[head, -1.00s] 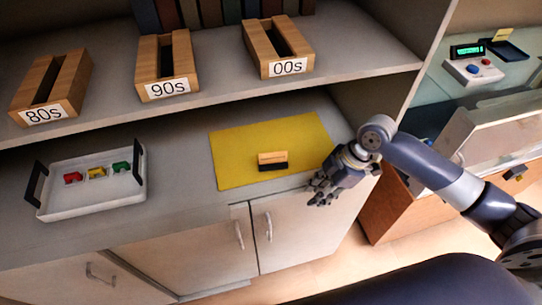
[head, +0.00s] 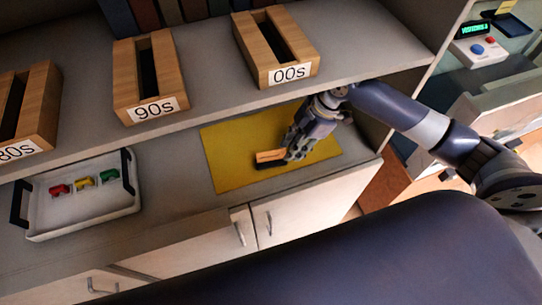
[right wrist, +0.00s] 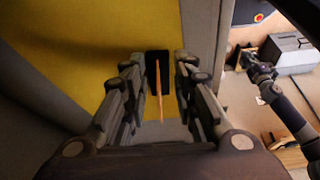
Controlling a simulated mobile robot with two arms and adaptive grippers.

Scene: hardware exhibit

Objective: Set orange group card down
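The orange card (head: 270,156) stands in a small black base on the yellow mat (head: 225,166) on the lower counter. In the right wrist view the card (right wrist: 160,92) shows edge-on, with the black base (right wrist: 157,64) beyond it. My right gripper (head: 290,155) is at the card's right end. In the right wrist view its fingers (right wrist: 158,78) are open, one set on each side of the card, with gaps between. My left gripper (right wrist: 256,66) seems to show small at the right of that view; its fingers are too small to read.
Cabinet doors are below.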

